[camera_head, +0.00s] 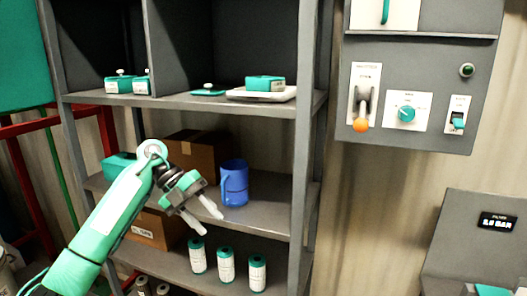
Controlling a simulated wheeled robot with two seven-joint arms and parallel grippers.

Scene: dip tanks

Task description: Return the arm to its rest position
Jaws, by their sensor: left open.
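My left arm comes in from the lower left in the head view, with a green and white link and a dark wrist. Its left gripper (200,217) is open and empty, with two grey fingers spread apart and pointing down to the right. It is in front of the shelf unit, left of and slightly below a blue mug (234,183) on the middle shelf. The fingers appear apart from the mug. My right gripper is not in view.
The grey shelf unit (305,130) holds cardboard boxes (192,155), green containers and several white bottles (226,265). A wall control panel (415,75) with a lever and knob is at the upper right. A grey console (470,235) stands lower right. Red rails are at left.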

